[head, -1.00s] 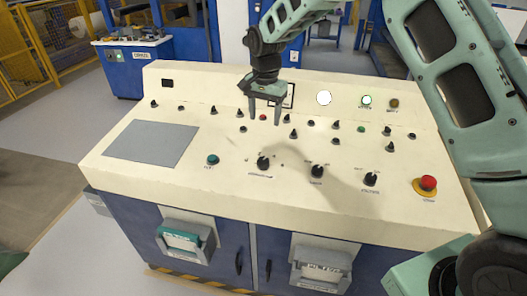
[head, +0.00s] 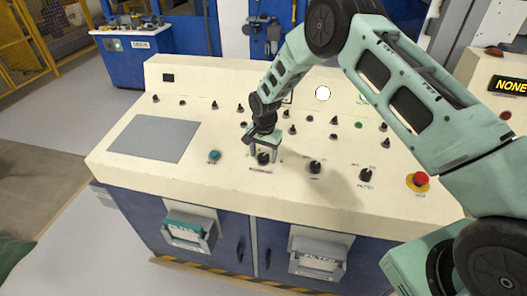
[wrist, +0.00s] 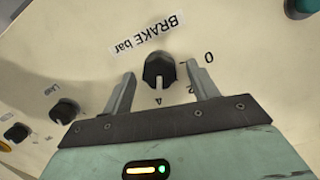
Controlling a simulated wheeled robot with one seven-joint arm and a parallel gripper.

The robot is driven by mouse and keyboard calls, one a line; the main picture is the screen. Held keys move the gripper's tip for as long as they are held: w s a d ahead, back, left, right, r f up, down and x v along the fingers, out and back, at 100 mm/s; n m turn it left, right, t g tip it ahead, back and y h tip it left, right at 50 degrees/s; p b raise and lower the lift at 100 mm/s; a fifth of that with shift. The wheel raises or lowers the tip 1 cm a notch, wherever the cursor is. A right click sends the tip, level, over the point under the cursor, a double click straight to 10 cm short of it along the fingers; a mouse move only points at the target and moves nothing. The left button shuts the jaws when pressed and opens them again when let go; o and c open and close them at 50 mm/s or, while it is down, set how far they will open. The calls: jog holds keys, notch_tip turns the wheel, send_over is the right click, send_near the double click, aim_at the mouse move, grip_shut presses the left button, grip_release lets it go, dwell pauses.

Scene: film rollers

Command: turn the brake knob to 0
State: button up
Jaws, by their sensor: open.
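The brake knob (head: 263,158) is a black dial on the sloped cream console top. In the wrist view the black knob (wrist: 158,68) stands beside the printed words "BRAKE bar", with 0, 2 and 4 marked around it. Its white pointer line faces the 4. My gripper (head: 263,151) is directly over the knob in the head view. In the wrist view my gripper (wrist: 162,80) is open, one finger on each side of the knob, with visible gaps between. The 2 is partly hidden by the right finger.
Two similar black knobs (head: 315,167) (head: 366,174) and a red stop button (head: 420,179) lie to the right. A teal button (head: 214,155) is to the left. Several small switches stand behind. A flat grey panel (head: 152,139) leaves the console's left side clear.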

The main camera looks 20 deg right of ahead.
jog(key=shift+f, duration=0.15)
jog(key=c, duration=1)
